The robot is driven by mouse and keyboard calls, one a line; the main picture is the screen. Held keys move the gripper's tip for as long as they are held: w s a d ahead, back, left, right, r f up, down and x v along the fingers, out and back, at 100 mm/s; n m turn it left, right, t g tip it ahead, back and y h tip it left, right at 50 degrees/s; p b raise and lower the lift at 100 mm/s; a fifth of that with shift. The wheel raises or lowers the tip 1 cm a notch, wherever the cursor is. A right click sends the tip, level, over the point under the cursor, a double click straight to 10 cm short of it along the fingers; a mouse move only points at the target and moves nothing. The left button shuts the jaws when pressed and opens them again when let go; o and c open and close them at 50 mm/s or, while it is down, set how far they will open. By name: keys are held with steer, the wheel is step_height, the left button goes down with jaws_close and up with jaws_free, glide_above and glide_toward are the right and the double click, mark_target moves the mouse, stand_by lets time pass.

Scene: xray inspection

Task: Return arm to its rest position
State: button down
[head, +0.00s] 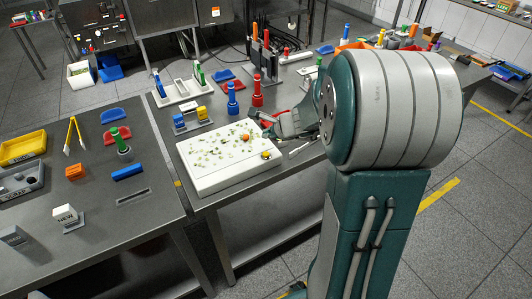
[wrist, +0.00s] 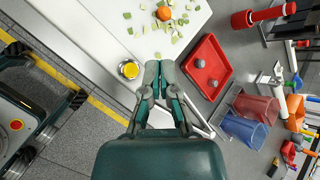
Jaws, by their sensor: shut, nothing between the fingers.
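My arm rises large on the right of the head view, and my gripper (head: 268,120) reaches left over the right edge of a white board on the table. In the wrist view my gripper (wrist: 158,68) is shut, with its fingertips together and nothing between them. The white board (head: 205,182) carries scattered small green pieces and an orange round item (head: 245,137). The board also shows in the wrist view (wrist: 110,18), with the orange item (wrist: 164,13) beyond my fingertips and a small yellow round item (wrist: 129,69) to their left.
Red (head: 257,92) and blue (head: 232,98) upright bottle-like items stand behind the board. A red tray (wrist: 208,67) lies right of my fingertips in the wrist view, near translucent blue and red bins (wrist: 243,131). A second table (head: 145,215) stands left. Open floor (head: 480,220) lies right.

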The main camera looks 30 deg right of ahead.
stand_by(0.3)
steer(key=s+a+r+n+g+y, duration=0.1)
steer(key=s+a+r+n, duration=0.35)
steer(key=a+n, duration=0.2)
steer(key=s+a+r+n+g, duration=0.1)
steer(key=s+a+r+n, duration=0.35)
steer(key=a+n, duration=0.2)
steer(key=s+a+r+n+h, duration=0.1)
steer(key=s+n, duration=0.4)
steer(key=s, duration=0.3)
steer(key=s+r+n+g+h, duration=0.1)
steer(key=s+n+h, duration=0.1)
steer(key=s+n, duration=0.4)
steer(key=shift+s+a+r, duration=0.15)
steer(key=shift+s+a, duration=0.25)
steer(key=shift+s, duration=0.65)
